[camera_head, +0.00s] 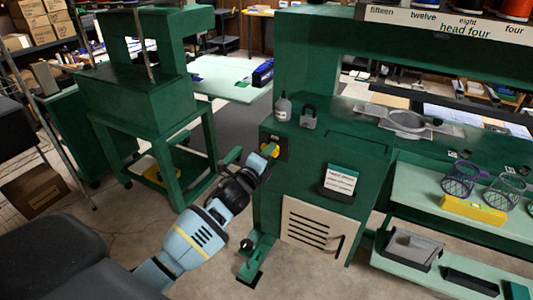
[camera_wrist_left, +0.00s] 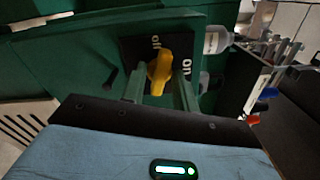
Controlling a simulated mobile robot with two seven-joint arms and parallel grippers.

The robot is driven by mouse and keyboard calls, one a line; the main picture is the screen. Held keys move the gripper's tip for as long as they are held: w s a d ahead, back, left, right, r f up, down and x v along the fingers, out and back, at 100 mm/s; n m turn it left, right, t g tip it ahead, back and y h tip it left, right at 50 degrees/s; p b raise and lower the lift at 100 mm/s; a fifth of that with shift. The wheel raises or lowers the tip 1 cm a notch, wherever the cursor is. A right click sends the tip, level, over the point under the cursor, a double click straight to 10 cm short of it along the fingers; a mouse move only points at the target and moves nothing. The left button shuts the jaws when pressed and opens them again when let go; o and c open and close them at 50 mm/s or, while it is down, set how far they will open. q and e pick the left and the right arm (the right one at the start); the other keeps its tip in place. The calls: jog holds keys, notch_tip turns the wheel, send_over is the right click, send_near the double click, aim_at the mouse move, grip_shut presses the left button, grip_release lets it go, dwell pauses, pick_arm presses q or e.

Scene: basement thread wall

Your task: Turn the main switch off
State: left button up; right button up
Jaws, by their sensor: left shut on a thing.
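The main switch is a yellow knob (camera_wrist_left: 159,72) on a black plate (camera_wrist_left: 128,49) on the front of the green machine cabinet (camera_head: 310,165). In the wrist view the knob's narrow end points up, towards the upper lettering. My left gripper (camera_head: 268,152) reaches the switch from the lower left in the head view. Its two green-grey fingers (camera_wrist_left: 160,92) are shut on the knob, one on each side. The fingers hide part of the knob. My right gripper is not in view.
A grey bottle (camera_head: 283,108) and a small dark container (camera_head: 308,117) stand on the cabinet top. A card holder (camera_head: 340,180) and a louvred vent (camera_head: 311,229) are on its front. A green pedal (camera_head: 256,258) stands below. Shelves with wire baskets (camera_head: 459,181) are at right.

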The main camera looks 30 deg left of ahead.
pick_arm(q)
jog(key=shift+n, duration=1.7)
jog(key=shift+f, duration=0.1)
jog(key=o, duration=0.6)
jog(key=shift+s+p, duration=0.1)
jog(key=shift+p, duration=0.2)
jog(key=s, duration=0.7)
jog(key=shift+s, duration=0.3)
